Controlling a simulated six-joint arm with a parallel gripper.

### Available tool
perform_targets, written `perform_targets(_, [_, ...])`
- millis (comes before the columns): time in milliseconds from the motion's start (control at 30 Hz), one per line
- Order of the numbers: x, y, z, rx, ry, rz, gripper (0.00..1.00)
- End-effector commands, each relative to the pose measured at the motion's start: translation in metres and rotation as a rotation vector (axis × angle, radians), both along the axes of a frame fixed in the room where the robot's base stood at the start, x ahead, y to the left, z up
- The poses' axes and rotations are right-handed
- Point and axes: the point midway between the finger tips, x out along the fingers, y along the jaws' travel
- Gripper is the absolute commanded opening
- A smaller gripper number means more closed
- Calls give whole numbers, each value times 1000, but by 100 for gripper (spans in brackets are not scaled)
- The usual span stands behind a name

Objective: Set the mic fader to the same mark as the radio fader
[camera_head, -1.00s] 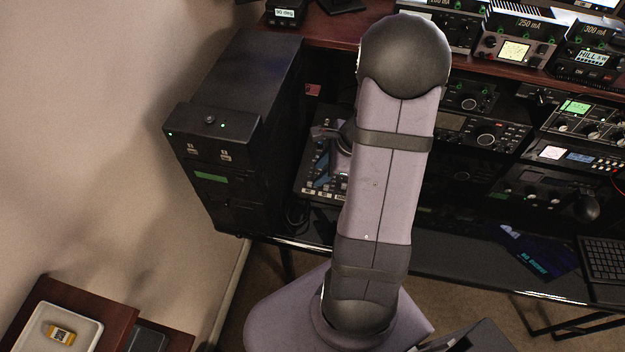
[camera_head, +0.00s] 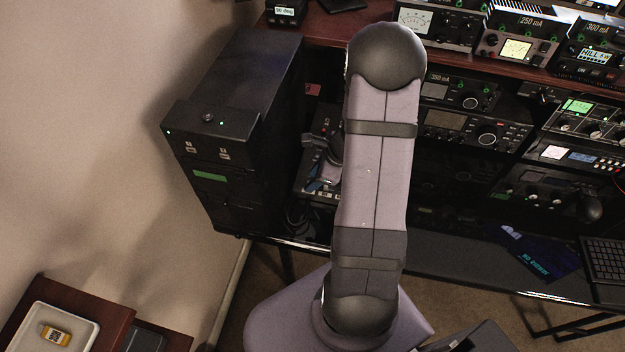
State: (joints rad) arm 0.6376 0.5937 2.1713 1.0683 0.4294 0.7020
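The mixer panel (camera_head: 319,122) that appears to carry the faders lies on the desk between the black tower and my arm. My arm covers its right side. The mic fader and the radio fader are too small and too hidden to tell apart, and their marks cannot be read.
A black tower (camera_head: 230,130) stands close on the left of the panel. Radio sets (camera_head: 470,130) fill the shelves on the right. A keyboard (camera_head: 605,262) lies at the far right. The desk front (camera_head: 450,260) is mostly clear. A side table with a tray (camera_head: 50,335) stands at the lower left.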

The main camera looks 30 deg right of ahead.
Motion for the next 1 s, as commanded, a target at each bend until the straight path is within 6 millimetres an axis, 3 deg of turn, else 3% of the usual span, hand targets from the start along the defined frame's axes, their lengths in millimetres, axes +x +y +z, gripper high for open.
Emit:
perform_targets(133, [3, 3, -10, 1, 1, 1, 30])
perform_targets(467, [4, 3, -12, 1, 1, 0, 30])
perform_targets(600, [4, 3, -12, 1, 1, 0, 0])
perform_targets(1000, [14, -8, -8, 0, 0, 0, 0])
